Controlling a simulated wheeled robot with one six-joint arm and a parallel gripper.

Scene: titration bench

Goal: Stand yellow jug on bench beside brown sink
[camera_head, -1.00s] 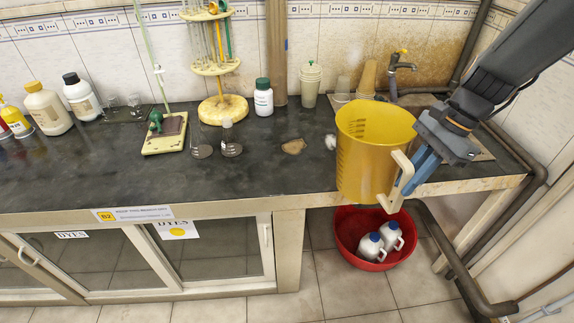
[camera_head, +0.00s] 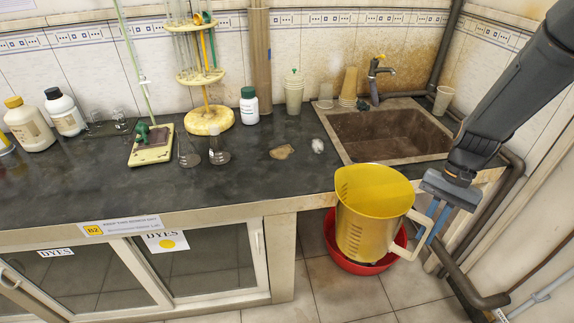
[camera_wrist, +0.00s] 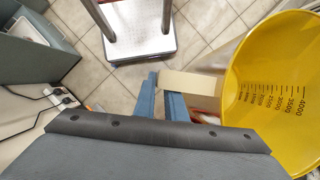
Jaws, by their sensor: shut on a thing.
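The yellow jug (camera_head: 368,215) is upright in the air in front of the bench edge, partly covering the red basin below. My gripper (camera_head: 428,228) is shut on its pale handle at the jug's right side. In the wrist view the blue fingers of my gripper (camera_wrist: 161,100) clasp the cream handle, and the jug (camera_wrist: 275,85) shows its graduation marks at the right. The brown sink (camera_head: 388,132) is set in the bench's right end, behind the jug. The dark bench top (camera_head: 250,175) extends left of the sink.
A brown patch (camera_head: 282,152) and a small white lump (camera_head: 317,146) lie left of the sink. The bench front near the sink's left is mostly clear. The red basin (camera_head: 345,264) is on the floor.

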